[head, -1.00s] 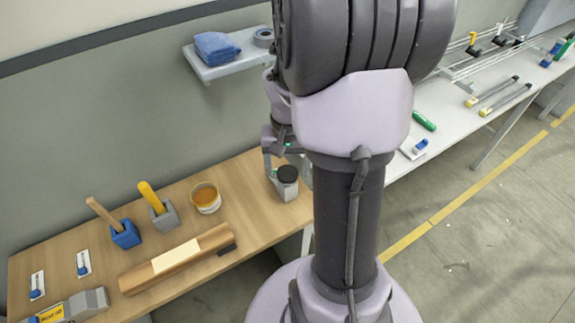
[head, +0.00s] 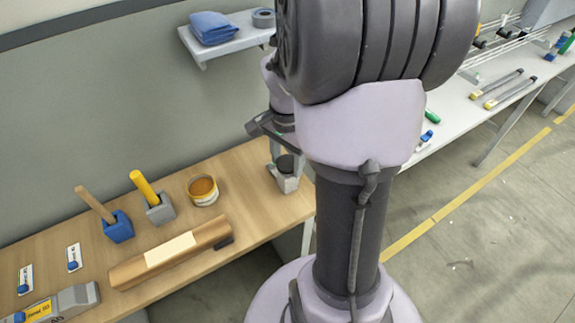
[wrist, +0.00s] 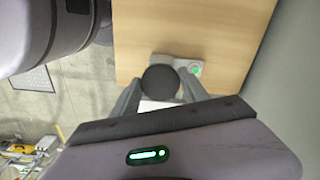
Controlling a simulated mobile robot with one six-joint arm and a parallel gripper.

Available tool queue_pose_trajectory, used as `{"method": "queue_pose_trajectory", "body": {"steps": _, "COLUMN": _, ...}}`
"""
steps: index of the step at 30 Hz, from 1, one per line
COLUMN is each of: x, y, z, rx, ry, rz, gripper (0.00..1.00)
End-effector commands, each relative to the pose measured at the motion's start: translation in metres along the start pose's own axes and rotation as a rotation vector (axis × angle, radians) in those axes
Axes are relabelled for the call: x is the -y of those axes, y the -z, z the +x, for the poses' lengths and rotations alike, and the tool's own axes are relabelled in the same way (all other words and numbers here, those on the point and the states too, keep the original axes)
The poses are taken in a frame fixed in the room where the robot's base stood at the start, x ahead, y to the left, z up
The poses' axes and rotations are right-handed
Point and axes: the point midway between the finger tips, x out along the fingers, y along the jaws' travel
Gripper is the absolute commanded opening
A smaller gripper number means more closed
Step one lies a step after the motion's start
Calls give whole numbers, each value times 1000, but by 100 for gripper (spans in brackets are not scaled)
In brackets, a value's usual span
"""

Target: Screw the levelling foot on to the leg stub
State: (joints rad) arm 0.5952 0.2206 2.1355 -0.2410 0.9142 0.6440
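The black round piece (head: 286,164), which looks like the levelling foot, is at the right end of the wooden bench, above a small grey block (head: 286,183) that I take for the leg stub's holder. The stub itself is not clearly visible. My gripper (head: 287,160) reaches down over the black piece with a finger on each side. In the wrist view the black disc (wrist: 160,79) lies between the fingertips, close to both. Whether they touch it I cannot tell. Part of the grey block (wrist: 190,67) with a green spot shows behind it.
On the wooden bench (head: 255,210) are an orange-filled tub (head: 202,190), a grey holder (head: 160,210) with a yellow handle, a blue holder (head: 118,228) with a wooden handle, and a long brown bar (head: 170,255). A wall shelf (head: 222,40) hangs above.

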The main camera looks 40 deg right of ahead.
Motion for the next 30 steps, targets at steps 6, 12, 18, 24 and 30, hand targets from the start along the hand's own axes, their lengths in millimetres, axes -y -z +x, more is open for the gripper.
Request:
{"method": "queue_pose_trajectory", "body": {"steps": 6, "x": 0, "y": 0, "z": -2, "rx": 1, "ry": -1, "rz": -7, "gripper": 75}}
{"method": "queue_pose_trajectory", "body": {"steps": 12, "x": 0, "y": 0, "z": -4, "rx": 0, "ry": -1, "rz": -8, "gripper": 75}}
{"method": "queue_pose_trajectory", "body": {"steps": 18, "x": 0, "y": 0, "z": -53, "rx": -2, "ry": 2, "rz": -9, "gripper": 75}}
{"method": "queue_pose_trajectory", "body": {"steps": 24, "x": 0, "y": 1, "z": -122, "rx": -2, "ry": 2, "rz": -8, "gripper": 75}}
{"method": "queue_pose_trajectory", "body": {"steps": 30, "x": 0, "y": 0, "z": -166, "rx": -1, "ry": 0, "rz": -8, "gripper": 75}}
